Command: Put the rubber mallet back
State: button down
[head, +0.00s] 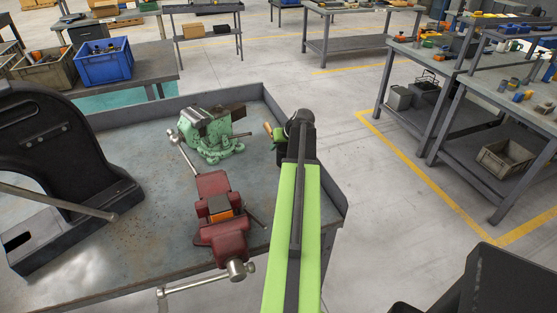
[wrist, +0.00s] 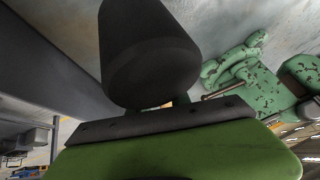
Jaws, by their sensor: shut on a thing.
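The rubber mallet shows in the wrist view as a thick black cylindrical head (wrist: 150,60), large and close, just beyond the green and black jaw. My gripper (head: 278,134) is at the far end of my green arm, above the right part of the metal bench top (head: 130,240). It is shut on the mallet. A short orange-brown piece, seemingly the mallet's handle (head: 267,130), sticks out to its left in the head view. My arm and wrist hide most of the mallet there. The grip itself is hidden in the wrist view.
A green vise (head: 212,132) stands left of my gripper, also seen in the wrist view (wrist: 262,88). A red vise (head: 222,240) is nearer, and a black arbor press (head: 60,165) is at the left. A raised rim (head: 335,195) edges the bench's right side.

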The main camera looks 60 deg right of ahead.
notch_tip(320, 180, down, 4)
jog(key=b, duration=0.4)
jog(key=shift+f, duration=0.2)
jog(key=shift+r, duration=0.25)
jog(key=shift+f, duration=0.2)
jog(key=c, duration=1.5)
grip_release()
jog(key=shift+r, duration=0.15)
jog(key=shift+s+a+r+p, duration=0.1)
jog(key=shift+s+r+p, duration=0.05)
jog(key=shift+r+p, duration=0.2)
jog(key=p+v, duration=0.9)
jog(key=v, duration=0.1)
jog(key=shift+s+r, duration=0.15)
jog(key=shift+r, duration=0.2)
jog(key=shift+s+a+r, duration=0.15)
jog(key=shift+s+r, duration=0.1)
jog(key=shift+s, duration=0.1)
jog(key=shift+f, duration=0.1)
